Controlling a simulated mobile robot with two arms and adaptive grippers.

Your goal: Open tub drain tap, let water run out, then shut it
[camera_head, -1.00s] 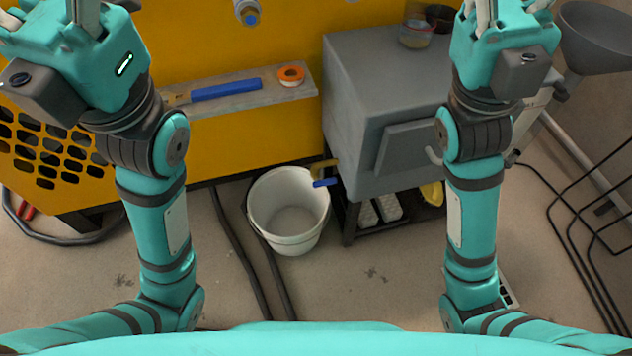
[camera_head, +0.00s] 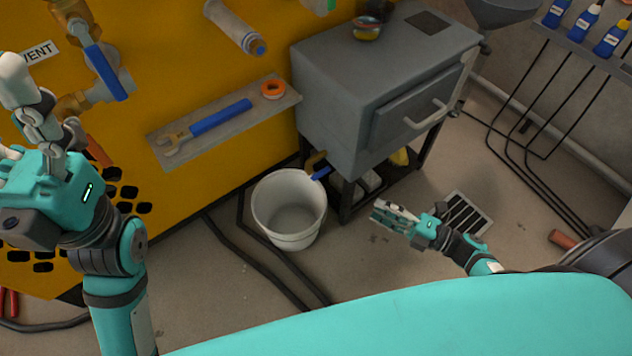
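The grey metal tub (camera_head: 335,100) stands on a dark frame right of the yellow tank. Its drain tap (camera_head: 318,163) sticks out low at its left corner, brass with a blue lever (camera_head: 321,173). A white bucket (camera_head: 289,226) stands on the floor below the tap's outlet; its inside looks empty, and no water stream shows. My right gripper (camera_head: 382,212) is low, right of the bucket and apart from the tap; its finger gap is too small to judge. My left gripper (camera_head: 30,110) is raised at the left before the yellow tank, away from the tap; its fingers overlap in view.
A ledge (camera_head: 212,132) on the yellow tank (camera_head: 200,75) holds a blue-handled wrench and an orange tape roll. Black hoses (camera_head: 262,265) run over the floor by the bucket. A floor grate (camera_head: 465,215) lies beside my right gripper. A black wire rack stands at the right.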

